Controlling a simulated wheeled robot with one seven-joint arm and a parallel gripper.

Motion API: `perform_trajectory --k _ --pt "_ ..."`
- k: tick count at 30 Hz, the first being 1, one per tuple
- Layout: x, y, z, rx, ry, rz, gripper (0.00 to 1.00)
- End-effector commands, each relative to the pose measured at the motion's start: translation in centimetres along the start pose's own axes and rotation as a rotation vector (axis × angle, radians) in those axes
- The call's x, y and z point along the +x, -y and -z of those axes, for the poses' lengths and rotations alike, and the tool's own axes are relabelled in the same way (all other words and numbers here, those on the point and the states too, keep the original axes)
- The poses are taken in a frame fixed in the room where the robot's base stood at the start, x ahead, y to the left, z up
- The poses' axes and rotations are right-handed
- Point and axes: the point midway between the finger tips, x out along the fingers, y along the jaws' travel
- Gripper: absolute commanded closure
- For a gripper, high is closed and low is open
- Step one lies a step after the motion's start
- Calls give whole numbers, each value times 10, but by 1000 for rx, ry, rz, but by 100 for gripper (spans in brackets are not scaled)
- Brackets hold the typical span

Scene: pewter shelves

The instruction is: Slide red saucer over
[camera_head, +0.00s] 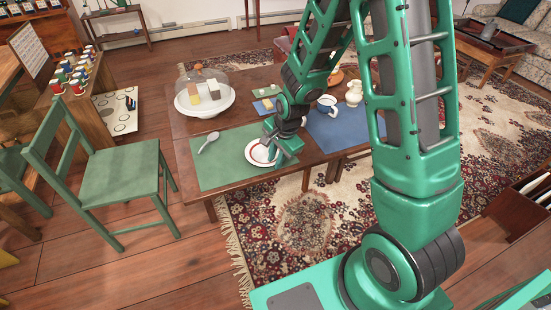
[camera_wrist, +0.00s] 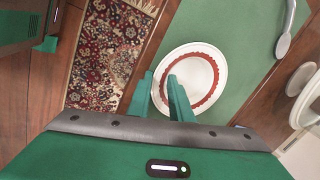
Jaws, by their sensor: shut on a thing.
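The saucer (camera_head: 257,154) is white with a red ring and lies on the green placemat (camera_head: 215,172) at the near edge of the table. It also shows in the wrist view (camera_wrist: 203,72), on the green mat (camera_wrist: 245,35). My gripper (camera_head: 277,150) is at the saucer's right side in the head view. In the wrist view my gripper's two fingers (camera_wrist: 161,82) are at the saucer's rim, shut on it with a narrow gap. The fingers hide part of the rim.
A large spoon (camera_head: 208,142) lies left of the saucer on the mat. A domed cake stand (camera_head: 205,101) stands behind. A blue placemat (camera_head: 335,132) with a cup (camera_head: 327,104) and a white jug (camera_head: 354,92) is to the right. A green chair (camera_head: 122,172) stands left of the table.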

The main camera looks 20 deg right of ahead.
Motion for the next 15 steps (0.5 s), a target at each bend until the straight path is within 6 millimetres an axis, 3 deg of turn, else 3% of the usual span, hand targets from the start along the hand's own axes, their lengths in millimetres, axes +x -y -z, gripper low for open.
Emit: perform_trajectory --k 7,8,10,15 --pt "0 -1 0 1 1 -1 100" --pt "0 -1 1 1 1 -1 76" --pt "0 -1 1 2 0 -1 59" --pt "0 -2 1 3 0 -4 59"
